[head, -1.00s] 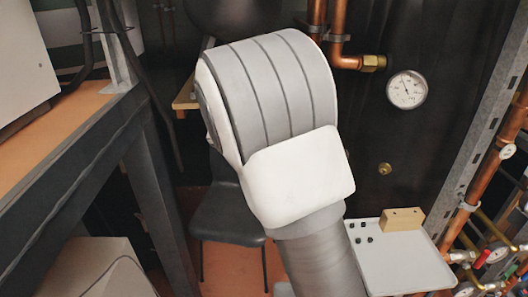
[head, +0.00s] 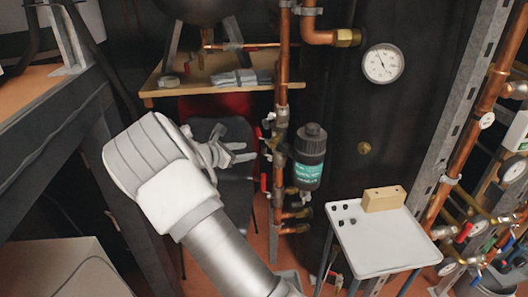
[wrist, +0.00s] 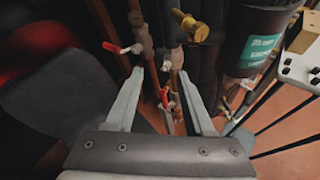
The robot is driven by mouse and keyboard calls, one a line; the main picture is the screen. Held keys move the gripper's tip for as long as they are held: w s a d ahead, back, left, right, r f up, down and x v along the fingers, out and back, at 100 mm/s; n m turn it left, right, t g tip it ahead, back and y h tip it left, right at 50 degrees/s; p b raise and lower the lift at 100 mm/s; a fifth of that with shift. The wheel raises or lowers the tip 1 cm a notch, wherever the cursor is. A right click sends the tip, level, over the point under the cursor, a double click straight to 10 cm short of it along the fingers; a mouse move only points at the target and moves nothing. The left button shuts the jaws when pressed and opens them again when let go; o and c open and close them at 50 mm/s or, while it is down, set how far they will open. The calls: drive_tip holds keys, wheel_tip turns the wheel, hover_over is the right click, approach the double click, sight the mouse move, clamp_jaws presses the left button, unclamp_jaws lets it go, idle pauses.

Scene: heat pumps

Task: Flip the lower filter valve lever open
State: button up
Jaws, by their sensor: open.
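The filter (head: 309,165) is a dark canister with a teal label beside a vertical copper pipe in the head view; it also shows at the upper right of the wrist view (wrist: 258,38). A small red lever (head: 263,182) sits low on the pipework, left of the filter. The wrist view shows a red lever (wrist: 113,48) left of the fingertips and another red handle (wrist: 165,97) between the fingers, farther down. I cannot tell which is the lower filter valve's. My gripper (head: 250,152) is open and empty, left of the pipe; its spread fingers show in the wrist view (wrist: 160,72).
A white tray table (head: 375,240) with a wooden block (head: 384,198) stands right of the filter. A wooden bench (head: 215,82) is behind. Copper pipes (head: 500,75) and valves line the right side.

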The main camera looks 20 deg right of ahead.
sight(264, 155)
drive_tip(key=b+x, duration=0.1)
drive_tip(key=x, duration=0.9)
drive_tip(key=shift+b, duration=0.3)
clamp_jaws()
idle(0.9)
